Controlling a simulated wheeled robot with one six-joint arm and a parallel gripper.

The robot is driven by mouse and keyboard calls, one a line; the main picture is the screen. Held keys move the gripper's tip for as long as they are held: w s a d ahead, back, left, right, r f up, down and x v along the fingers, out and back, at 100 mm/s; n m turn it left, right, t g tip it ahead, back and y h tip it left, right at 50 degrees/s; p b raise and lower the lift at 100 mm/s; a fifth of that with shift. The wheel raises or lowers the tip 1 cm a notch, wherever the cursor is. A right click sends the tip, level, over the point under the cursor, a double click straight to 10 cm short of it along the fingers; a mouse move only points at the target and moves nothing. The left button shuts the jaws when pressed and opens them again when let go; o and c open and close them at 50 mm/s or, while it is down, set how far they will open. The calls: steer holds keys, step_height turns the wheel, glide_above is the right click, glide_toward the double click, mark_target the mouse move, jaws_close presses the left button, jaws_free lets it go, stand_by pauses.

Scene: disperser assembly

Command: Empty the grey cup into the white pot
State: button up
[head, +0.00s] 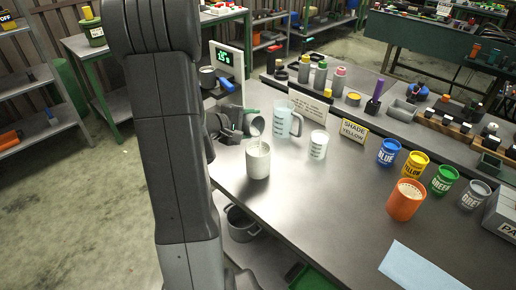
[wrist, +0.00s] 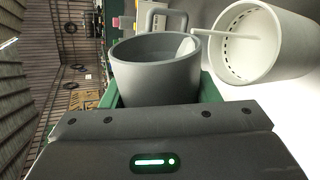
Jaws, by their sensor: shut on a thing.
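My gripper (head: 236,121) is shut on the grey cup (head: 254,124), which is tipped with its mouth to the right above the white pot. The white pot (head: 258,161) stands upright on the bench, below the cup's lip. A thin white stream runs from the cup into the pot. In the wrist view the grey cup (wrist: 150,72) sits between green finger pads, with white stuff at its lip. The white pot (wrist: 285,65) lies beside it there, with the pale stream crossing its open mouth. The pot's fill level is not clear.
A clear measuring jug (head: 281,122) and a white beaker (head: 318,146) stand close behind and right of the pot. An orange cup (head: 405,200) and several coloured cups are farther right.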

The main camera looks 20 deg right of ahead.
steer(key=shift+r, duration=0.15)
stand_by(0.8)
steer(key=shift+s+f+m+t+b, duration=0.1)
steer(key=shift+f+m+t+b, duration=0.55)
steer(key=shift+b, duration=2.35)
steer(key=shift+d+r+m+b, duration=0.1)
steer(key=shift+r+m+b, duration=0.15)
steer(key=shift+b, duration=0.2)
